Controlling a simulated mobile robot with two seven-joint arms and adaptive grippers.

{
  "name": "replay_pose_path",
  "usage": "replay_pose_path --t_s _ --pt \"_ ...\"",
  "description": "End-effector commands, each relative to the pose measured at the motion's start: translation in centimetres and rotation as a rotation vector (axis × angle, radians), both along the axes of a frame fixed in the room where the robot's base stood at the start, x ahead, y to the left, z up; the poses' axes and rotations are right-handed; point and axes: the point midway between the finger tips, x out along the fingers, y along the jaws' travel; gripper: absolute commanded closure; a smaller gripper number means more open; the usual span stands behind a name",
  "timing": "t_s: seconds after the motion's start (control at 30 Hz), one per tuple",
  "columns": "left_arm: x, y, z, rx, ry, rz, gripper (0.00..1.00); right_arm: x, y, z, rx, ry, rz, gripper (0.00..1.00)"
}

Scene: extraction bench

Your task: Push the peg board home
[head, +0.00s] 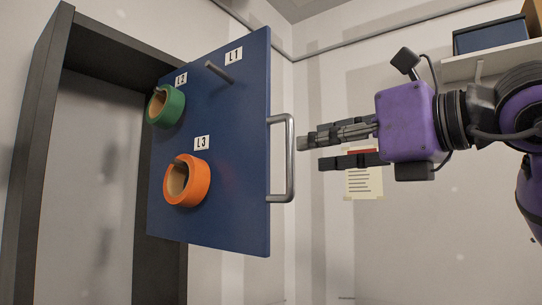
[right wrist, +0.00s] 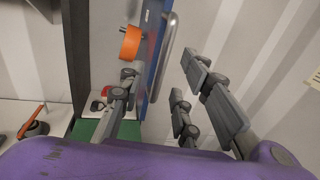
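The peg board (head: 225,150) is a blue panel standing out at an angle from a dark grey frame (head: 45,110). A grey bar handle (head: 291,160) is on its right edge; the handle also shows in the right wrist view (right wrist: 168,50). Peg L1 (head: 218,72) is bare. A green roll (head: 168,107) hangs at L2 and an orange roll (head: 200,182) at L3. My right gripper (head: 314,153) is open and empty, just right of the handle and apart from it. In the right wrist view the handle appears beyond and between the fingers. My left gripper is not in view.
A shelf (head: 490,60) with a blue box (head: 491,36) is at the upper right. A paper note (head: 364,184) hangs on the wall behind the gripper. In the right wrist view, an orange-handled item (right wrist: 33,122) sits on a light surface at lower left. The frame's opening is empty.

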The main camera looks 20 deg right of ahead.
Motion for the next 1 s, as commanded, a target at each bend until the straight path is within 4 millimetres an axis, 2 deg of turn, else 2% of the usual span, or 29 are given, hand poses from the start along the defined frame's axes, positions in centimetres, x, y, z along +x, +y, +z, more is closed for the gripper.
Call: replay_pose_path --t_s 0.17,0.53,0.9,1.0 --pt "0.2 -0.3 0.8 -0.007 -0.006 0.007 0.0 1.5 0.7 0.2 0.016 0.011 -0.002 0.69" --pt "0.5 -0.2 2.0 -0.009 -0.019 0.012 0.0 6.2 3.1 0.1 0.013 0.011 0.0 0.69" --pt "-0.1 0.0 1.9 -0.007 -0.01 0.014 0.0 7.0 3.4 -0.1 0.012 0.012 -0.001 0.69" --pt "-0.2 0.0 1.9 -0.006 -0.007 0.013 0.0 6.9 3.4 -0.1 0.012 0.012 -0.001 0.82"
